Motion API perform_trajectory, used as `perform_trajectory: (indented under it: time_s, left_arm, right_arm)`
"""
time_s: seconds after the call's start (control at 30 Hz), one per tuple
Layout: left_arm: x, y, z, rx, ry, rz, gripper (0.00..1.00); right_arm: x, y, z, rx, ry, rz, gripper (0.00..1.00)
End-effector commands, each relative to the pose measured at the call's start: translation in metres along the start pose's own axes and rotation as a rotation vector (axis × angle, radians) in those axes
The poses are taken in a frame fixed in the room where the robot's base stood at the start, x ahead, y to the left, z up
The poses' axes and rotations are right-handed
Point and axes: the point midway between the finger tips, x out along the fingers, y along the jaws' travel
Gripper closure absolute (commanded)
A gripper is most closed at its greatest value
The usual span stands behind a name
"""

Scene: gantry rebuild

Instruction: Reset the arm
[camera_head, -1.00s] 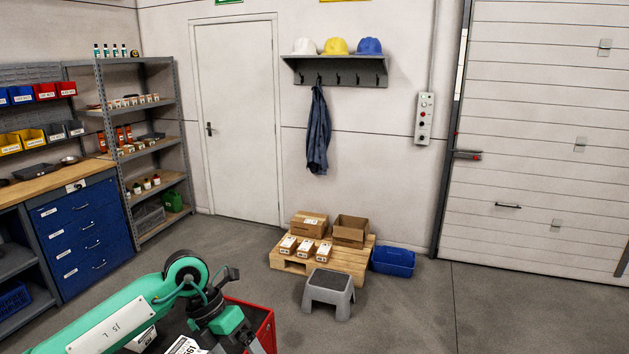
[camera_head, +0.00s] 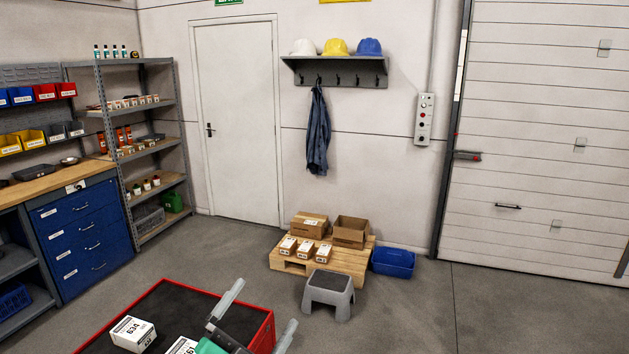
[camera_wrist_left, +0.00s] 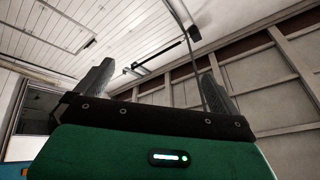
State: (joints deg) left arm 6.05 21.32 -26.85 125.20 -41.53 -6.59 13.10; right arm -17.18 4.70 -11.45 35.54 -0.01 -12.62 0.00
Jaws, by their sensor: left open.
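My left gripper (camera_head: 267,303) is at the bottom of the head view, over the right part of a red-rimmed cart top. Its two grey fingers stand wide apart with nothing between them, and they point upward. In the left wrist view the fingers (camera_wrist_left: 158,70) frame only the ceiling and upper wall. The green gripper body is partly cut off by the lower edge of the head view. My right gripper is not in view.
The cart top (camera_head: 163,302) has a dark mat with white labelled boxes (camera_head: 133,333) near the gripper. Beyond it are a grey step stool (camera_head: 329,292), a pallet (camera_head: 350,264) with boxes and a blue bin (camera_head: 393,261). Floor to the right is clear.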

Motion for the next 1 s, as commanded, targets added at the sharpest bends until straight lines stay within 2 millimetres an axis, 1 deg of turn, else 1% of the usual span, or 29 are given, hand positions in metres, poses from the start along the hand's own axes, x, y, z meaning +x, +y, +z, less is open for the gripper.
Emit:
perform_trajectory:
  time_s: [0.03,0.07,0.1,0.17,0.2,0.27,0.3,0.37,0.4,0.43,0.47,0.5,0.6,0.7,0.9,0.97,1.0]
  left_arm:
    - [-0.013,0.000,0.017,-0.058,-0.110,-0.025,0.00]
    - [-0.022,-0.001,0.029,-0.090,-0.181,-0.037,0.00]
    - [-0.034,0.000,0.043,-0.134,-0.273,-0.050,0.00]
    - [-0.057,0.004,0.065,-0.197,-0.415,-0.062,0.00]
    - [-0.073,0.008,0.078,-0.239,-0.509,-0.065,0.00]
    - [-0.101,0.017,0.096,-0.299,-0.652,-0.061,0.00]
    - [-0.121,0.024,0.105,-0.341,-0.746,-0.053,0.00]
    - [-0.153,0.036,0.117,-0.400,-0.888,-0.033,0.00]
    - [-0.175,0.045,0.123,-0.439,-0.982,-0.015,0.00]
    - [-0.192,0.051,0.125,-0.468,-1.050,0.000,0.00]
    - [-0.209,0.058,0.127,-0.495,-1.115,0.018,0.00]
    - [-0.231,0.067,0.128,-0.529,-1.197,0.043,0.00]
    - [-0.276,0.084,0.123,-0.600,-1.366,0.107,0.00]
    - [-0.314,0.099,0.113,-0.657,-1.500,0.170,0.00]
    - [-0.374,0.118,0.086,-0.750,-1.711,0.295,0.00]
    - [-0.390,0.122,0.076,-0.776,-1.766,0.333,0.00]
    - [-0.398,0.128,0.075,-0.786,-1.792,0.353,0.00]
  right_arm:
    - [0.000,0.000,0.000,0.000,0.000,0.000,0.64]
    - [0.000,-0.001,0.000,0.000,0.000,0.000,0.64]
    - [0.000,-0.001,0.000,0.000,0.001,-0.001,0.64]
    - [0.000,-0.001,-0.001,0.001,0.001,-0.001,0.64]
    - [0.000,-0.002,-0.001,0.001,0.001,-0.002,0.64]
    - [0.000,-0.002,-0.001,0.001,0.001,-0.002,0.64]
    - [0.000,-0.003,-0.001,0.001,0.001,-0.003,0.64]
    - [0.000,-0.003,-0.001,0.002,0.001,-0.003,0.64]
    - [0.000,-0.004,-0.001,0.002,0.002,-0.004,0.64]
    - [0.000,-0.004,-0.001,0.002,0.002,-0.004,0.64]
    - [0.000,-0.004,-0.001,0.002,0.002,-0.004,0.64]
    - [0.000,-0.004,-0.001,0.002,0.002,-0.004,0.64]
    - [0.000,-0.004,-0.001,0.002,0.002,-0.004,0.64]
    - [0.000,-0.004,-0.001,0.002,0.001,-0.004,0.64]
    - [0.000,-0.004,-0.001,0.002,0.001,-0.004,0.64]
    - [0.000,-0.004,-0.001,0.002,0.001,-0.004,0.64]
    - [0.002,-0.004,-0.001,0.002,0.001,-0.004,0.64]
